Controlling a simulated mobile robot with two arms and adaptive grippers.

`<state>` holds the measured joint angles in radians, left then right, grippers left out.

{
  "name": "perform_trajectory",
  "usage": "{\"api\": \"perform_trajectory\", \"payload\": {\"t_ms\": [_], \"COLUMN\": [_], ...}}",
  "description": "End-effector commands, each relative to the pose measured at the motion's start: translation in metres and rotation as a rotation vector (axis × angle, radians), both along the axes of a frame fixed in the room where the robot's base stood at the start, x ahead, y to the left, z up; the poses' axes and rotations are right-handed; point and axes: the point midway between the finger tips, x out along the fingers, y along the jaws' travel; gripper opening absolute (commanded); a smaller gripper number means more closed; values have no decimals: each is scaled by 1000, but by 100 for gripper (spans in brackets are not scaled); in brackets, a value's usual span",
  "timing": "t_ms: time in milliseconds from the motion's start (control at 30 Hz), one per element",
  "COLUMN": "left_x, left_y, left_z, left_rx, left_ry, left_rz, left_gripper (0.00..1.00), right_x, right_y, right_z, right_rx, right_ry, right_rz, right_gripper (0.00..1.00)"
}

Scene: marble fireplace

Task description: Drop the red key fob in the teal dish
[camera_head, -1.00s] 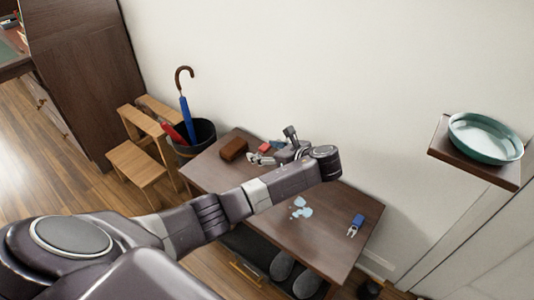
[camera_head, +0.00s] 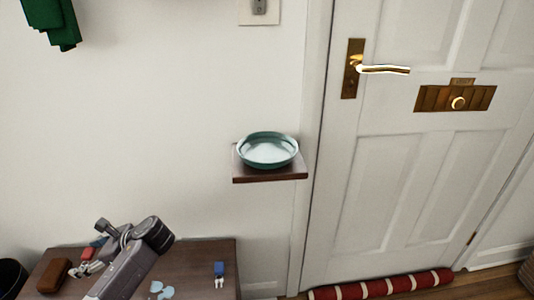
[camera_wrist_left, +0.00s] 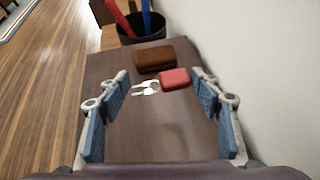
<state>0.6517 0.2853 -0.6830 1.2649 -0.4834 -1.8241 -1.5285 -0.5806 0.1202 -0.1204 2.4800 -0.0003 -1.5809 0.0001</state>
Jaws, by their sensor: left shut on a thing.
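The teal dish (camera_head: 268,150) sits upright on a small dark wall shelf (camera_head: 270,178), left of the door. My left gripper (camera_head: 90,261) is low at the left over the dark table, far below and left of the dish. The red key fob (camera_wrist_left: 175,79) with silver keys (camera_wrist_left: 146,88) lies between its spread fingertips in the left wrist view, close to the right one. The fob also shows in the head view (camera_head: 88,254).
A door handle (camera_head: 385,70) is right of the shelf. Air before the dish is clear.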

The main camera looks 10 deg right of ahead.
Motion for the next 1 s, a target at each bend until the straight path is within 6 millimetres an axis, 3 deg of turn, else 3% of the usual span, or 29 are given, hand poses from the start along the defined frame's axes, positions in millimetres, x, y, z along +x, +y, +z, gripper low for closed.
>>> {"api": "perform_trajectory", "payload": {"t_ms": [267,433,733,1000], "left_x": [0,2,-12,-56], "left_y": [-2,-24,-126,-219], "left_z": [0,4,26,62], "left_rx": [0,-2,-4,-4], "left_ry": [-1,-2,-5,-3], "left_rz": [-5,-86,-461,-824], "left_gripper": [36,36,36,36], "right_x": [0,0,0,0], "right_y": [0,0,0,0], "right_z": [0,0,0,0], "right_rx": [0,0,0,0], "right_ry": [0,-1,-1,-1], "right_rz": [0,0,0,0], "right_gripper": [40,40,40,40]}}
